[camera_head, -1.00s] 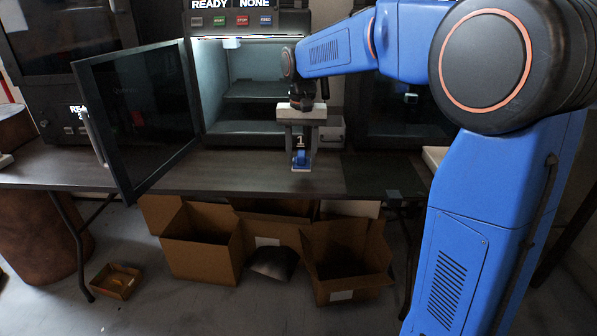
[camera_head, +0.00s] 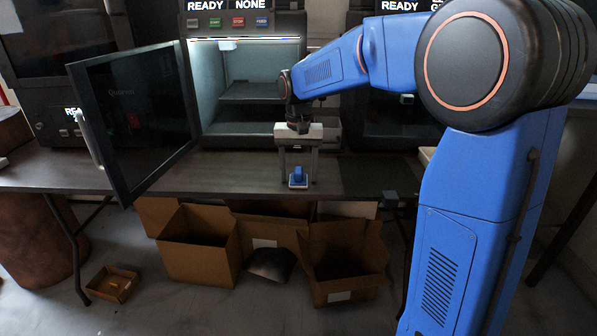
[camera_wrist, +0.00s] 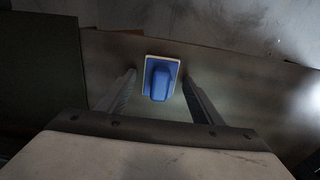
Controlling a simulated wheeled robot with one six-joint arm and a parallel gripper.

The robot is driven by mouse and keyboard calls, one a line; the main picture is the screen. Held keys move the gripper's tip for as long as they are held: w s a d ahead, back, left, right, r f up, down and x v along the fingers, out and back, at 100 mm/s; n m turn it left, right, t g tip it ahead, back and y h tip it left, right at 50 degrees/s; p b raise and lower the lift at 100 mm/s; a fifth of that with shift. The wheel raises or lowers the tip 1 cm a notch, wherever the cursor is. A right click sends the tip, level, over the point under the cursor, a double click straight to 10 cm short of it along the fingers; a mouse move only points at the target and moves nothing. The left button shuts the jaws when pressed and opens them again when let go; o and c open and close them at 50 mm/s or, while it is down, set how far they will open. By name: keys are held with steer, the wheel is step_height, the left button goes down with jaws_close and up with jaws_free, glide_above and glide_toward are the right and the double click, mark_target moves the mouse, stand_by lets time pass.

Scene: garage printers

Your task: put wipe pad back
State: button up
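The wipe pad is likely the small blue block on a pale base (camera_head: 298,178). It stands on the dark table near the front edge. In the wrist view the pad (camera_wrist: 160,80) shows between and beyond my fingertips. My gripper (camera_head: 298,178) points down over it, one finger on each side. In the wrist view my gripper (camera_wrist: 159,78) is open, with a gap on both sides of the pad. I cannot tell how far the fingertips are above the table.
A printer (camera_head: 246,24) with its door (camera_head: 135,115) swung open stands behind. Another dark machine is at the right, behind my arm. A small dark cube (camera_head: 390,198) sits at the table's right. Cardboard boxes (camera_head: 198,245) stand on the floor. The table (camera_head: 230,175) is clear left of the pad.

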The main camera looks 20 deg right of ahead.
mark_target(298, 169)
steer(key=shift+r, duration=0.15)
step_height(298, 169, up, 12)
steer(key=s+d+f+n+t, duration=0.1)
steer(key=s+d, duration=0.1)
steer(key=s, duration=0.6)
steer(key=s+d+f+n+t, duration=0.1)
steer(key=s+d, duration=0.1)
steer(key=s, duration=0.7)
steer(key=s+d+f+t, duration=0.1)
steer(key=s+f, duration=0.5)
steer(key=s, duration=0.2)
steer(key=s+d+f+n+t, duration=0.1)
steer(key=s+d+f, duration=0.1)
steer(key=s+f, duration=0.4)
steer(key=shift+s+n+t, duration=0.3)
steer(key=shift+s+t, duration=0.1)
steer(key=shift+s, duration=0.8)
